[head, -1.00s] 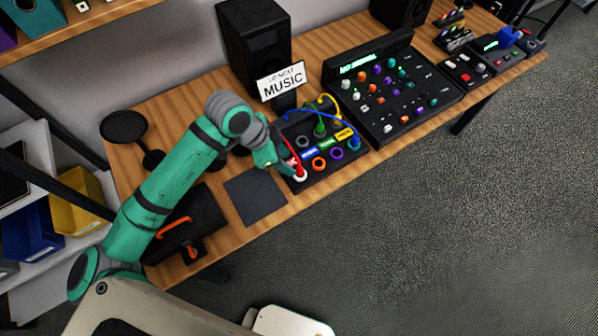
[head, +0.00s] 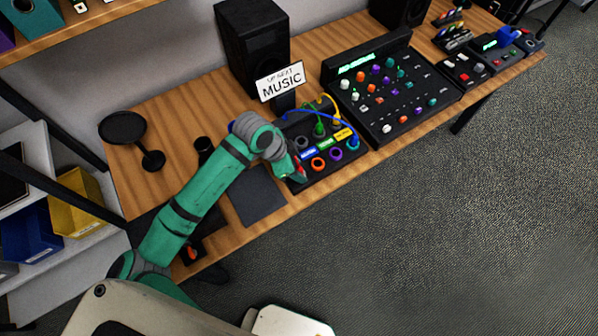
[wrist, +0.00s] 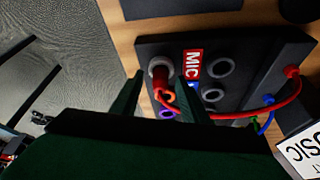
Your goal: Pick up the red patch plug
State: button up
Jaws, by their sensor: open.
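The red patch plug (wrist: 159,76) stands in the pale-ringed socket beside the red MIC label (wrist: 193,64) on the black patch panel (wrist: 150,46). Its red cable curves across the panel to another red end (wrist: 291,72). My gripper (wrist: 158,92) is open, with one finger on each side of the plug in the wrist view; I cannot tell whether either finger touches it. In the head view my gripper (head: 297,172) is at the front left corner of the panel (head: 332,174) and hides most of the plug and cable.
Blue (head: 348,117) and yellow cables arch over the panel. A dark square mat (head: 257,196) lies left of it, and a mixer (head: 395,98) stands to its right. A MUSIC sign (head: 281,82) and speaker (head: 254,45) stand behind. The table's front edge is close.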

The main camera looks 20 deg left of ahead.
grip_shut()
jog(key=shift+r, duration=0.1)
